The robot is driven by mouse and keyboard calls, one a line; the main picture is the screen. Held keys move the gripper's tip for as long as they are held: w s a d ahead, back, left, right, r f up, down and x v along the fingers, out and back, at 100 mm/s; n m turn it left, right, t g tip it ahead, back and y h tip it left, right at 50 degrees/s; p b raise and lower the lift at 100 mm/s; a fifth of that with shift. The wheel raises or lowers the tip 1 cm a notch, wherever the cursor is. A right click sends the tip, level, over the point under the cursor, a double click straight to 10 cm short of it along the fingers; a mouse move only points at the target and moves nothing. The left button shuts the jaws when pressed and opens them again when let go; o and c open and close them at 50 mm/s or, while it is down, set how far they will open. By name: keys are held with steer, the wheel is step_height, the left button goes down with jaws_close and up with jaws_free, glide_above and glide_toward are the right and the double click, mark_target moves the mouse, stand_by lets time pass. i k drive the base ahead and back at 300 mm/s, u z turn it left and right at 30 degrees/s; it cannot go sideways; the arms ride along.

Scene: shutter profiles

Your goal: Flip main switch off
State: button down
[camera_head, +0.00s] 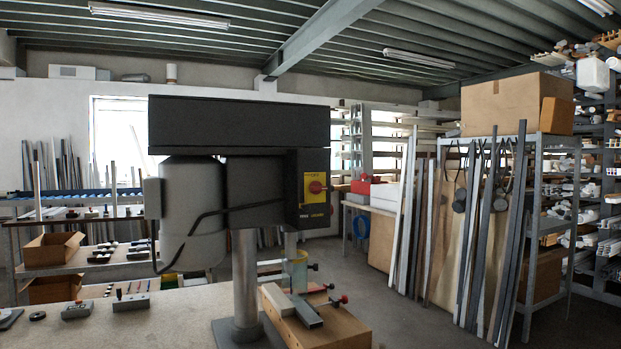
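A drill press (240,110) with a dark top housing, a grey motor and a steel column stands on a workbench in the middle of the head view. On the right side of its head is the main switch (316,187), a red rotary knob on a yellow plate. The knob is small in the picture, and I cannot tell its position. My gripper is not in view.
The workbench (170,328) fills the lower left, with small metal blocks on it. A wooden block (335,328) with clamps sits by the column. Profiles (430,230) lean on a shelf at right. Open floor (400,318) shows right of the bench.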

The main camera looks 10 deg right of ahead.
mark_target(316, 188)
steer(key=u, duration=0.1)
steer(key=i, duration=0.95)
steer(key=z, duration=0.05)
